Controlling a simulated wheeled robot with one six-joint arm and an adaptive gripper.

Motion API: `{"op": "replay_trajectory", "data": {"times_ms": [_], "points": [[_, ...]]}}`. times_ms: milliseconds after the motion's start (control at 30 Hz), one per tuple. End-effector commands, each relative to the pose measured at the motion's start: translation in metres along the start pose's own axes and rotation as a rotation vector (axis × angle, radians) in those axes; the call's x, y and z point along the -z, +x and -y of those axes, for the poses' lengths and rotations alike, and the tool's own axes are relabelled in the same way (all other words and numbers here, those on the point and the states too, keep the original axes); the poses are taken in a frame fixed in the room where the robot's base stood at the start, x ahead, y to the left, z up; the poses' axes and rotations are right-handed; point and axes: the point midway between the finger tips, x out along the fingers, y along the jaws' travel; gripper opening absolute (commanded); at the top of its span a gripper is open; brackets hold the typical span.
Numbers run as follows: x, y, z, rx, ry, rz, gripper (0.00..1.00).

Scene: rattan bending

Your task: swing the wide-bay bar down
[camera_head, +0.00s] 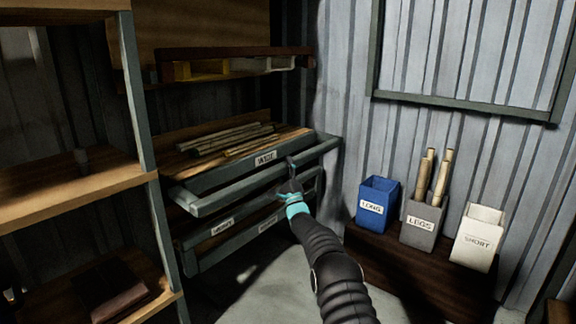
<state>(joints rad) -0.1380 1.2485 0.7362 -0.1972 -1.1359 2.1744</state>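The wide-bay bar (238,187) is a grey-green rail in front of the upper bay of the rack. It stands out from the shelf edge, just below a white label (265,158) that seems to read WIDE. Several rattan poles (232,138) lie on the wooden shelf behind it. My gripper (291,171), dark with a teal band behind it, is at the right part of the bar. A thin finger shows upright against the bar. Whether it touches or grips the bar cannot be told, as the other finger is hidden or too dark.
Lower bars with labels (222,226) run below. A blue LONG bin (377,204), a grey LEGS bin (421,224) holding poles and a white SHORT bin (478,237) stand on a bench at right. Wooden shelves (75,193) stand at left. Floor between is clear.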

Motion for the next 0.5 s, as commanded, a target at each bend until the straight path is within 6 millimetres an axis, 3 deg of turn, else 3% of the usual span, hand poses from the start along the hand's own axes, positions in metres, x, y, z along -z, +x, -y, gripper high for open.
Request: {"op": "replay_trajectory", "data": {"times_ms": [200, 500], "points": [[0.011, 0.001, 0.011, 0.011, -0.011, -0.008, 0.62], [0.012, -0.005, 0.013, 0.014, -0.011, -0.009, 0.62]]}}
